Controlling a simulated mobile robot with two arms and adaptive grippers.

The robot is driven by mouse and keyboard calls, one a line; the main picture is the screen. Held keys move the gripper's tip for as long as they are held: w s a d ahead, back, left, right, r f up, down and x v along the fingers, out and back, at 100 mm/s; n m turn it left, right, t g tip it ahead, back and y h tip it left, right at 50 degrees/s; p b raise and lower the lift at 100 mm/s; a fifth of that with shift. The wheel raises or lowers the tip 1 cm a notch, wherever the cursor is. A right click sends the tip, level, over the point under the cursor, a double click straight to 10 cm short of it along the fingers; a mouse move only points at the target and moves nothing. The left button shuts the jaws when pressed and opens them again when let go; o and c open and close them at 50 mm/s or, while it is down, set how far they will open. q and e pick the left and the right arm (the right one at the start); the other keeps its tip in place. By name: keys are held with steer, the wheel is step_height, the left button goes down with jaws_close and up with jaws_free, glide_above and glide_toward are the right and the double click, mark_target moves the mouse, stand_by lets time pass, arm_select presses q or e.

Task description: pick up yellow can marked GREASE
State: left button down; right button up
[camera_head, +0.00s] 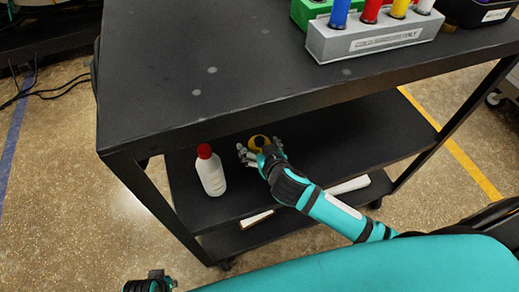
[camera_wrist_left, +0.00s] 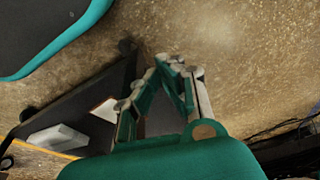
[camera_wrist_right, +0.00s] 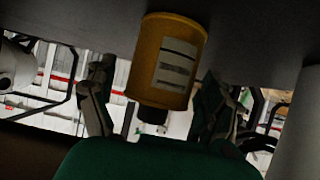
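The yellow can (camera_head: 258,142) stands on the middle shelf of the black cart, partly hidden by my right gripper in the head view. In the right wrist view the can (camera_wrist_right: 168,55) appears inverted, with a pale label too dim to read and a dark cap. My right gripper (camera_head: 252,152) is at the can. In the right wrist view its fingers (camera_wrist_right: 153,100) are spread on either side of the can, with gaps visible. My left gripper (camera_head: 150,283) is at the bottom edge of the head view, away from the cart. Its fingertips (camera_wrist_left: 168,62) come together, empty.
A white bottle with a red cap (camera_head: 211,170) stands left of the can on the same shelf. The cart's top (camera_head: 240,65) overhangs the shelf. A grey rack (camera_head: 375,38) of colored tubes is on top. A white object (camera_head: 348,186) lies lower down.

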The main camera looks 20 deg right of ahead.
steer(key=c, duration=1.3)
steer(key=shift+c, duration=0.2)
steer(key=shift+r, duration=0.2)
